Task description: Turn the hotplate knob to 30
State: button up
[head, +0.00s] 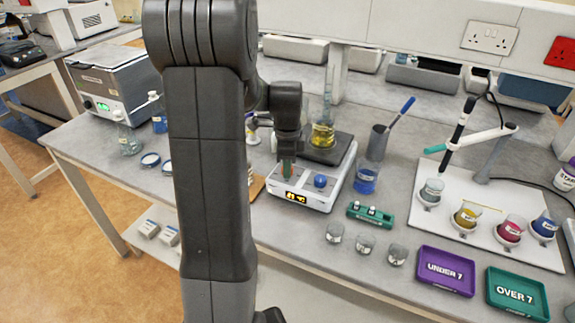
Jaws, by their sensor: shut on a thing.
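The hotplate (339,178) is a white unit with a dark top plate, standing on the bench at the middle of the head view. Its front has a small orange-lit display (297,198), too small to read surely, and a blue knob (320,181) to the right, clear of my gripper. My gripper (287,176) points down at the left of the control panel, behind the display. It is shut on the hotplate knob there, which the fingers mostly hide. The knob's pointer and marks cannot be made out.
A beaker of blue liquid (366,181) and a dark pen holder (377,143) stand right of the hotplate. A green rack (370,214) and several small glass beakers are in front. Purple (446,271) and green (517,294) trays lie at front right.

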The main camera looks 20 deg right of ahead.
jog(key=shift+m, duration=2.2)
jog(key=o, duration=1)
jog(key=shift+r, duration=0.15)
jog(key=r, duration=0.6)
jog(key=r+b, duration=0.1)
jog(key=r, duration=0.6)
jog(key=shift+s+a+r, duration=0.15)
jog(key=shift+a+r, duration=0.05)
jog(key=shift+r, duration=0.1)
jog(key=shift+f, duration=0.15)
jog(key=f, duration=1.3)
jog(key=shift+d+f+p, duration=0.2)
jog(key=shift+f+p, duration=0.1)
jog(key=shift+f, duration=0.05)
